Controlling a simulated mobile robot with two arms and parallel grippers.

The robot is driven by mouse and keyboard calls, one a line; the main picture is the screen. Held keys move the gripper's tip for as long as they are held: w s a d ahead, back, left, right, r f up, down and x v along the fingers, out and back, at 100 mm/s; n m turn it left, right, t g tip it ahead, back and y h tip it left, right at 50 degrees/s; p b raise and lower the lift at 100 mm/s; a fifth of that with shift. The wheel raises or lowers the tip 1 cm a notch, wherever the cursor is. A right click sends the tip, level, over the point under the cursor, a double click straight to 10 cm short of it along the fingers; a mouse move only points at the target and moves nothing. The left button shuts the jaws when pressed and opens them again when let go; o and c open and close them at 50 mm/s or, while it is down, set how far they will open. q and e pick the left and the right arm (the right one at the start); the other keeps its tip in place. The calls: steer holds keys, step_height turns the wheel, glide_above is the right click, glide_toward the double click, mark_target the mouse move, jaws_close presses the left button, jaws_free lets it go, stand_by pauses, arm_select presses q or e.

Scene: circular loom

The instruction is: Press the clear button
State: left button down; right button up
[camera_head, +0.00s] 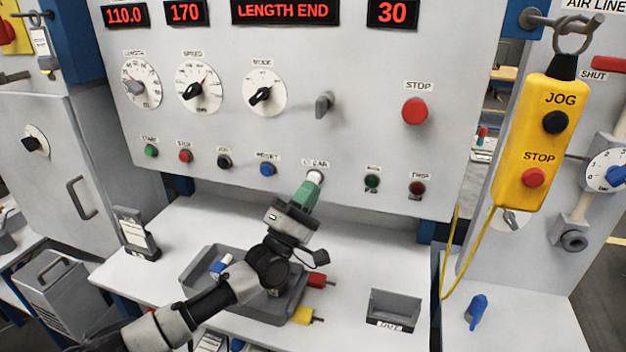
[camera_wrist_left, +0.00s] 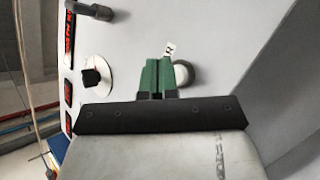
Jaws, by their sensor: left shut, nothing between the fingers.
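The clear button (camera_head: 315,176) is a small white round button under the label CLEAR, low on the grey control panel. My left gripper (camera_head: 311,186) reaches up to it from below, with green fingers shut and empty. Its tips overlap the lower edge of the button in the head view. In the left wrist view, the shut green fingers (camera_wrist_left: 157,74) stand beside the pale round button (camera_wrist_left: 183,75) and partly cover it. I cannot tell whether the tips touch it. My right gripper is not in view.
A blue button (camera_head: 267,169) sits left of the clear button, and a dark green one (camera_head: 372,181) sits to its right. A large red stop button (camera_head: 415,111) is higher up. A grey tray (camera_head: 199,268) lies below my arm. A yellow pendant (camera_head: 541,140) hangs at the right.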

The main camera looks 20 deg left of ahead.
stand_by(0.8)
arm_select(q)
steer(key=shift+w+b, duration=0.45)
steer(key=shift+b, duration=0.1)
steer(key=shift+w+b, duration=0.4)
steer(key=shift+b, duration=0.2)
stand_by(0.4)
steer(key=shift+s+r, duration=0.1)
steer(key=shift+s+p, duration=0.55)
steer(key=shift+s, duration=0.25)
